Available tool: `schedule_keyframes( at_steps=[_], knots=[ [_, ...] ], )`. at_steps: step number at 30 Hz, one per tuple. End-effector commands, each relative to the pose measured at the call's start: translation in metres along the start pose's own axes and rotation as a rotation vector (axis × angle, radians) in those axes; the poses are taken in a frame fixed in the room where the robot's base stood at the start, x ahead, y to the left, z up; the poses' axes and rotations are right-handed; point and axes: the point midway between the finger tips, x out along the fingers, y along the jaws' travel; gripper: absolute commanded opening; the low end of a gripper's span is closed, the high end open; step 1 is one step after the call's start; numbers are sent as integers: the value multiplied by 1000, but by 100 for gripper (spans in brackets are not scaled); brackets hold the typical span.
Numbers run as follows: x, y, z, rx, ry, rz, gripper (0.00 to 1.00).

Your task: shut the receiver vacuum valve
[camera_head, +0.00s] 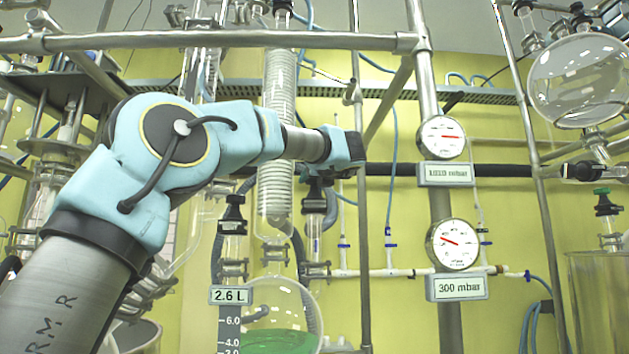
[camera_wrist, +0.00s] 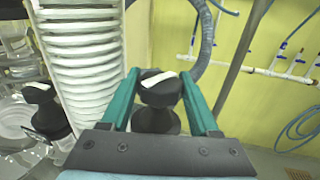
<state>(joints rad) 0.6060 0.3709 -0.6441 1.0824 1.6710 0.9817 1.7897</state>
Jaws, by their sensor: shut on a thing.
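A black valve knob (camera_wrist: 158,92) with a white mark on top sits between the two teal fingers of my gripper (camera_wrist: 160,74) in the wrist view. The fingers are shut on it from both sides. The white mark lies slanted across the picture. In the head view my gripper (camera_head: 345,149) is above and beside the black knob (camera_head: 315,196), which tops an upright glass valve body; the fingertips are hard to make out. The round receiver flask (camera_head: 292,304) holds green liquid, with a 2.6 L label (camera_head: 229,295) beside it. No label naming the valve is readable.
A coiled glass condenser (camera_wrist: 85,65) stands close left of my gripper. Another black knob (camera_wrist: 42,100) is further left, also in the head view (camera_head: 233,212). Gauges read about 1010 mbar (camera_head: 442,138) and 300 mbar (camera_head: 453,245). A metal pole (camera_head: 360,250) stands right.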

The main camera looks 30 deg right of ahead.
Motion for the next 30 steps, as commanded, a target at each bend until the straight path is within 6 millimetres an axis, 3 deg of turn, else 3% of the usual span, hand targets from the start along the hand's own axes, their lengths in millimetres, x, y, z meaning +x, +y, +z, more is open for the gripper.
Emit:
schedule_keyframes(
  at_steps=[8,30],
  knots=[
    [0,2,0,1,-1,-99,6],
    [1,2,2,1,5,-682,6]
  ],
)
